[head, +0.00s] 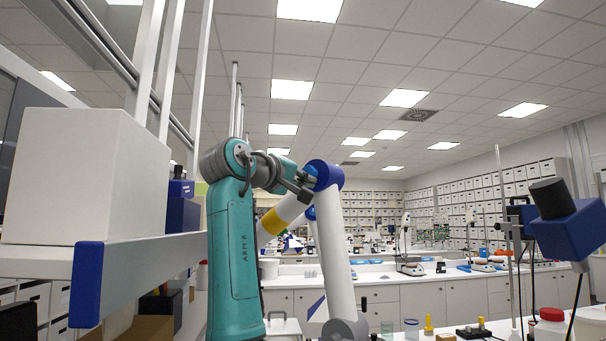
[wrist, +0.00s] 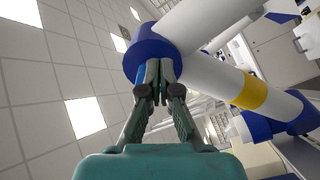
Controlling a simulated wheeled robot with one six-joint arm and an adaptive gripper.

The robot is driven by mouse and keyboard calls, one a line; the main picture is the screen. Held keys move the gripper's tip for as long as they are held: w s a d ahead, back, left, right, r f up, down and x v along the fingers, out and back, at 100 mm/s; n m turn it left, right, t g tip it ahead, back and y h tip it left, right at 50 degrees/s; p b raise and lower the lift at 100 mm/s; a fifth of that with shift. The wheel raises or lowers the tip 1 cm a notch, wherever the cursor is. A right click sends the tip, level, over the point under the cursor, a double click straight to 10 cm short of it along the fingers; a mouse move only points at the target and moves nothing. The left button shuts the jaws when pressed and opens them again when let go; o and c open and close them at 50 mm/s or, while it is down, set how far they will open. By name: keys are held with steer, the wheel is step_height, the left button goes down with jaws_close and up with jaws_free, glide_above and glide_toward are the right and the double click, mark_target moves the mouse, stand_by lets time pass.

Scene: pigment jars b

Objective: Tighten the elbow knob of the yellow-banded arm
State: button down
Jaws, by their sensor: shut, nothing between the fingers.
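The yellow-banded arm is white with blue joints; its yellow band (head: 271,222) shows behind my teal arm, and again in the wrist view (wrist: 252,92). Its blue elbow (head: 328,174) is at the top, where two white links meet; in the wrist view the elbow (wrist: 148,48) fills the top middle. My gripper (wrist: 157,68) is shut and empty, its fingertips together in front of the elbow's blue face. A lighter blue piece (wrist: 140,78), perhaps part of the knob, shows beside the fingers. The fingers hide most of it. I cannot tell whether they touch it.
A white shelf (head: 130,262) with a large white box (head: 85,175) stands close on the left. A blue clamp head (head: 568,226) on a stand is at the right. A red-lidded jar (head: 551,315) and small items stand on the front bench. Benches and drawer walls fill the back.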

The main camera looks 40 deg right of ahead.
steer(key=shift+v, duration=2.9)
steer(key=shift+f, duration=0.15)
steer(key=shift+s, duration=0.1)
